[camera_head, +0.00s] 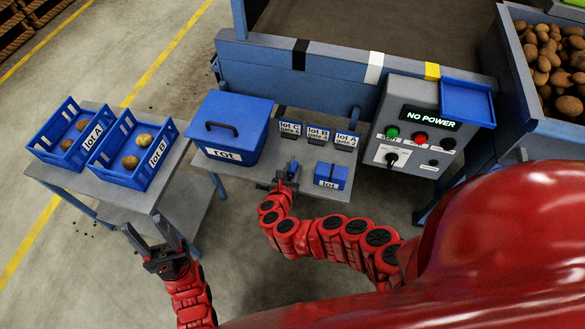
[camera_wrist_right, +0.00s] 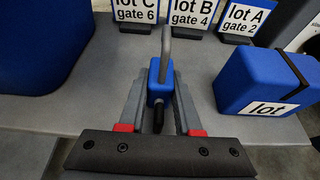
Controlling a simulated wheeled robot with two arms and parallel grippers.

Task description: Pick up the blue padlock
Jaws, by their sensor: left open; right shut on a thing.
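The blue padlock (camera_wrist_right: 158,92) has a grey shackle pointing away from my wrist. In the right wrist view it sits between the two fingers of my right gripper (camera_wrist_right: 160,100), which is shut on it. In the head view the padlock (camera_head: 292,168) shows small at the tip of my right gripper (camera_head: 286,181), over the front part of the grey table. Whether it touches the table I cannot tell. My left gripper (camera_head: 160,250) is open and empty, in front of the left table, away from the padlock.
A blue box marked "lot" (camera_head: 331,175) stands right of the padlock. A lidded blue "rot" bin (camera_head: 232,128) stands left. Several lot cards (camera_head: 318,134) stand behind. A control panel (camera_head: 415,130) reads "NO POWER". Two blue crates with potatoes, lot A (camera_head: 70,158) and lot B (camera_head: 112,179), stand left.

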